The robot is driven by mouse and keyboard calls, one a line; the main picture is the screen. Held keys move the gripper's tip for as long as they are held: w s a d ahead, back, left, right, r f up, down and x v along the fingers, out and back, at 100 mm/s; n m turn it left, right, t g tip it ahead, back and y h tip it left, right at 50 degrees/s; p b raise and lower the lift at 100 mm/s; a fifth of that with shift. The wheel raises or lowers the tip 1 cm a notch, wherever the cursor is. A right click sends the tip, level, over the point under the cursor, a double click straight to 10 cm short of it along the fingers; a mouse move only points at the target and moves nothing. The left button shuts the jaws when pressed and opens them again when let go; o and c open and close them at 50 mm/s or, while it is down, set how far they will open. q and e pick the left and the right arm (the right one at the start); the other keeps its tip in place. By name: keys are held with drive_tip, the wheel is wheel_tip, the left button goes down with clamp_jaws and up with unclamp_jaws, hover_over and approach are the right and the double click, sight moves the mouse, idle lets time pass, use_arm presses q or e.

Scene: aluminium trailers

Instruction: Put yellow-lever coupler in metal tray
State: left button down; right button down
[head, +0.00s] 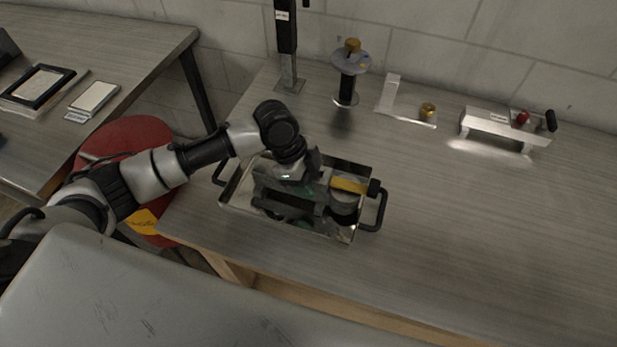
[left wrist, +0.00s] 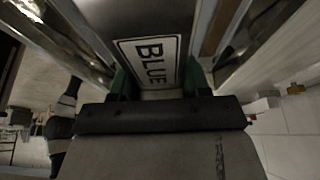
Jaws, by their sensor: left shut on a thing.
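The metal tray (head: 229,196) is a shiny open box with black handles near the table's front left edge. The coupler (head: 346,205), grey and dark with a yellow lever (head: 349,186), is within the tray's outline on its right side. My left gripper (head: 296,196) is over the tray, pointing down, shut on the coupler's body. I cannot tell whether the coupler touches the tray floor. My right gripper is not in view.
At the back stand a black post (head: 287,40), a round-topped stand (head: 349,75), a white bracket (head: 392,95) with a brass piece, and a metal block (head: 500,130) with a red knob. The table's right side is clear. A red stool (head: 125,140) is left.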

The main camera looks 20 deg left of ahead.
use_arm(q)
drive_tip(key=c, duration=0.5)
unclamp_jaws()
drive_tip(key=shift+f, duration=0.1)
drive_tip(key=b+v, duration=0.1)
drive_tip(key=v, duration=1.1)
